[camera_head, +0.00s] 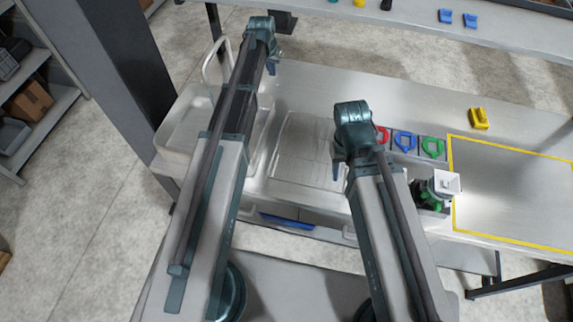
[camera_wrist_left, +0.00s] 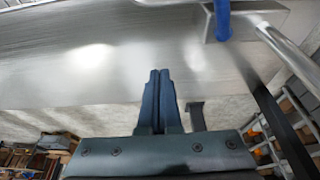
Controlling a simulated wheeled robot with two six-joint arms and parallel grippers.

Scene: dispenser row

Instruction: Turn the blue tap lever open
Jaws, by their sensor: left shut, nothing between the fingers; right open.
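The blue tap lever (camera_wrist_left: 222,20) shows at the top of the left wrist view, on a square metal block beside a bent metal pipe. In the head view the tap's curved pipe (camera_head: 210,58) rises by the basin at the left, and I cannot make out the lever there. My left gripper (camera_head: 271,67) is shut and empty, over the back edge of the counter. In the left wrist view its dark blue fingertips (camera_wrist_left: 158,72) are together, apart from the lever. My right gripper (camera_head: 336,172) is open, above the counter's middle; its fingers are partly hidden by its wrist.
A basin (camera_head: 178,112) is sunk at the counter's left end. Red, blue (camera_head: 405,141) and green rings stand in a row right of my right wrist. A white square-topped piece (camera_head: 446,183) and a yellow block (camera_head: 479,119) lie further right. The yellow-outlined area (camera_head: 515,190) is clear.

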